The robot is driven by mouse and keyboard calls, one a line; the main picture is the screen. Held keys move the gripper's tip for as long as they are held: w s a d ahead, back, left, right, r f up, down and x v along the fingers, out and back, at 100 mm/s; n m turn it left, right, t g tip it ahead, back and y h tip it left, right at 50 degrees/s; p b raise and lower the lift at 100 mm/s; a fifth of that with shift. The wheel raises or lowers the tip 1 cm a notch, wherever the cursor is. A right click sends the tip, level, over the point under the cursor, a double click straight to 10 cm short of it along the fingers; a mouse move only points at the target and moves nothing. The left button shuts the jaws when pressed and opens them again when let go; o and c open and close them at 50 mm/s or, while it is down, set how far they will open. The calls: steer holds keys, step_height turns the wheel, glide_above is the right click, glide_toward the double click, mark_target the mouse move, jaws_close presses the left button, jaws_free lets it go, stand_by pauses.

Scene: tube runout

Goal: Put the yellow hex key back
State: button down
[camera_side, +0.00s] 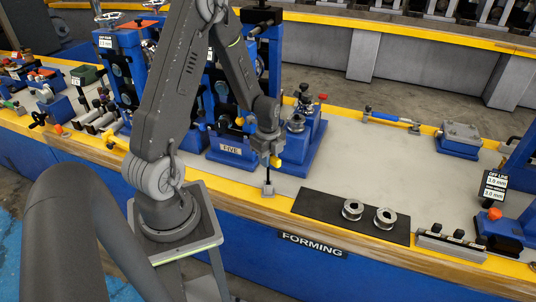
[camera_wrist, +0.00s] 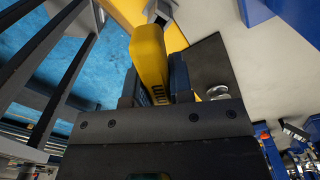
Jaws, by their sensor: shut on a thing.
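In the wrist view the yellow handle (camera_wrist: 150,52) stands between the two dark fingers (camera_wrist: 157,85). A thin dark upright rod (camera_side: 268,176) shows below the gripper, above a small grey block (camera_side: 268,190) on the bench. I cannot tell whether the rod is the key's shaft or part of the block.
A black mat (camera_side: 328,208) with two metal rollers (camera_side: 352,209) lies to the right. A grey block with black knobs (camera_side: 452,243) sits at the front right. Blue machines (camera_side: 235,150) crowd the left. The grey bench top (camera_side: 375,160) behind the mat is mostly clear.

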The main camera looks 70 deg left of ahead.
steer(key=shift+f, duration=1.4)
steer(key=shift+c, duration=0.7)
jaws_free()
steer(key=shift+r, duration=5)
step_height(320, 180, up, 13)
steer(key=s+d+r+n+t, duration=0.2)
steer(key=s+d+n, duration=0.1)
steer(key=d, duration=0.4)
steer(key=s+d+r+n+t, duration=0.1)
steer(key=s+d+r+n, duration=0.1)
steer(key=d+n, duration=0.4)
steer(key=s+d+r+n+t, duration=0.2)
steer(key=s+d+n, duration=0.2)
steer(key=d, duration=0.4)
steer(key=shift+s+r+n+t, duration=0.15)
steer(key=shift+s+n+t, duration=0.15)
steer(key=shift+n, duration=0.2)
